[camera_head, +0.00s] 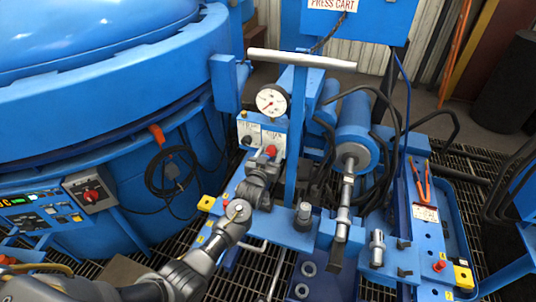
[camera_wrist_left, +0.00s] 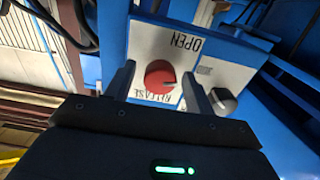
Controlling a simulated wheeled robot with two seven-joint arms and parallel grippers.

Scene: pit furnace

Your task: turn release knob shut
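The red release knob (camera_head: 270,150) sits on a white panel below the round gauge, at the middle of the head view. My left gripper (camera_head: 266,163) reaches up to the panel from below. Its two fingers stand apart on either side of the knob in the left wrist view (camera_wrist_left: 160,84), with small gaps visible. Whether they touch it cannot be told. My right gripper is not in view.
A dark knob (camera_wrist_left: 223,101) sits beside the release knob. The gauge (camera_head: 271,101) and a grey T-handle bar (camera_head: 300,60) are above. A blue furnace (camera_head: 110,90) fills the left. A pump cylinder (camera_head: 356,130) and hoses crowd the right. Orange-handled pliers (camera_head: 421,182) lie farther right.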

